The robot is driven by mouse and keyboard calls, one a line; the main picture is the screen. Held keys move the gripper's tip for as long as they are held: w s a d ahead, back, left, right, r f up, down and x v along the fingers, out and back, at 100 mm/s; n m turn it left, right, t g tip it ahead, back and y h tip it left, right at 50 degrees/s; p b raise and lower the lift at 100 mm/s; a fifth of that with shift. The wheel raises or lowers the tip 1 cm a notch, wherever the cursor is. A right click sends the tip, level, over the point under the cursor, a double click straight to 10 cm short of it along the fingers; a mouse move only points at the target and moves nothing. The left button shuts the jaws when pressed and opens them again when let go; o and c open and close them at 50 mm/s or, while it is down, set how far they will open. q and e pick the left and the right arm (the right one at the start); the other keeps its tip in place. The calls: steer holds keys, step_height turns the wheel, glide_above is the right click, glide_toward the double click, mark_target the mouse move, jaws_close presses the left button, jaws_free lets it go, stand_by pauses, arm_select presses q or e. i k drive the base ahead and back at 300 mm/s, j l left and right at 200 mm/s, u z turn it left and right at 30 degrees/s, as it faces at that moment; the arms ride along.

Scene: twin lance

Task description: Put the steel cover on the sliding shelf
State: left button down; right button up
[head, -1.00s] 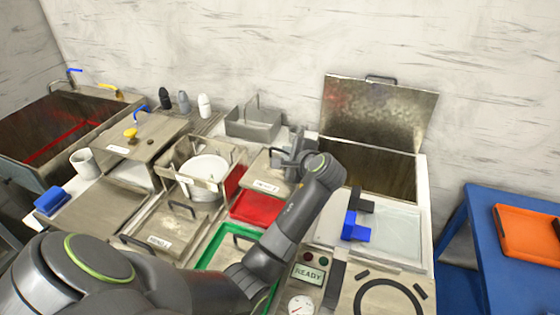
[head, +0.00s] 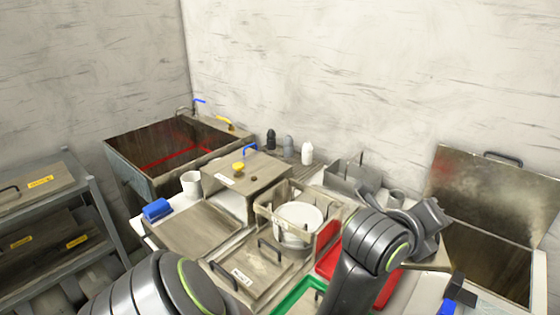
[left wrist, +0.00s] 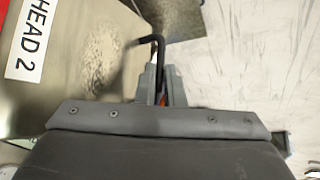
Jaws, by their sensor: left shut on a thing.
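A steel cover with a black bar handle and a "HEAD 2" label (left wrist: 70,50) fills the left of the left wrist view. My left gripper (left wrist: 162,88) is shut on its handle. In the head view my left gripper (head: 425,222) is at the right, beyond the white-plate basket, and a tan strip of the cover (head: 430,258) shows beside it. The arm hides most of the cover. A grey shelf rack (head: 105,205) at the far left carries steel panels with yellow labels; I cannot tell which level slides. My right gripper is out of view.
A second labelled steel cover (head: 250,272) lies in front of the basket (head: 268,208). A sink (head: 125,150) stands at back left, with a white mug (head: 191,184) and blue block (head: 157,210) in front. An open-lidded bin (head: 490,262) is at right.

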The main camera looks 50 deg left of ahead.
mark_target(195, 229)
steer(key=k+j, duration=0.15)
steer(key=j, duration=0.2)
steer(key=k+j, duration=0.1)
steer(key=j, duration=0.25)
steer(key=k+j, duration=0.15)
steer(key=j, duration=0.2)
steer(key=k+j, duration=0.1)
steer(key=j, duration=0.25)
steer(key=k+j, duration=0.15)
steer(key=j, duration=0.15)
steer(key=k+j, duration=0.15)
steer(key=j, duration=0.2)
